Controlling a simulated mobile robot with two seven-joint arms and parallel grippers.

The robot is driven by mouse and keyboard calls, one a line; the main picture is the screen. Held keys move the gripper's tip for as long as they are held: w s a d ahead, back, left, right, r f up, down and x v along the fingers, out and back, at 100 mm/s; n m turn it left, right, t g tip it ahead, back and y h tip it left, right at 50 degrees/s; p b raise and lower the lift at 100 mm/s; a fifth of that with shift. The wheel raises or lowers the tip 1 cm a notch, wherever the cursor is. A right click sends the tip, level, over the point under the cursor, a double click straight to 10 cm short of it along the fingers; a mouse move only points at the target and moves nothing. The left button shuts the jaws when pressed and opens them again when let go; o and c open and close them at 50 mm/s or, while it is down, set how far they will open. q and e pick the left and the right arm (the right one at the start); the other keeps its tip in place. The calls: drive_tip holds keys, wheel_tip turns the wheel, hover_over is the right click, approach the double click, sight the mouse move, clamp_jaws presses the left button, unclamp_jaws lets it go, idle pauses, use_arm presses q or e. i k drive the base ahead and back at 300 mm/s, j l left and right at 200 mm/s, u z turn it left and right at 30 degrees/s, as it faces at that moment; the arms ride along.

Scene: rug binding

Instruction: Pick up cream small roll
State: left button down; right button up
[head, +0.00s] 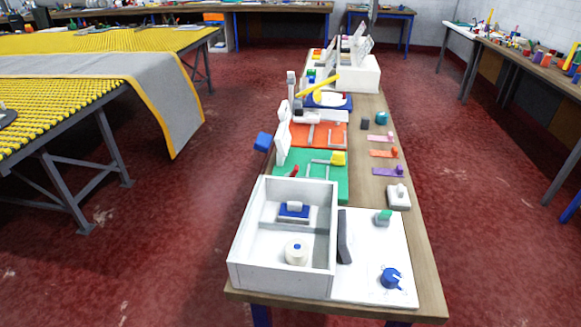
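A cream small roll (296,257) with a blue centre stands inside an open white box (251,252) at the near end of a long narrow wooden table (428,290). It sits in the front right part of the box, close to the right wall. Behind it in the same box is a white and blue block (294,211). Neither of my grippers shows in the head view.
Right of the box, a white board (373,285) carries a dark bar (345,237), a green piece and a blue knob-like piece (391,278). Green (326,193) and orange mats lie farther back. Red floor is open on both sides; a yellow-topped table (50,104) stands left.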

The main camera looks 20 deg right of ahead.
sight(297, 249)
drive_tip(key=i+j+z, duration=0.25)
drive_tip(key=z, duration=0.2)
drive_tip(key=i+j+z, duration=0.2)
drive_tip(key=j+z, duration=0.25)
drive_tip(key=k+j, duration=0.1)
drive_tip(key=k, duration=0.15)
drive_tip(key=i, duration=0.5)
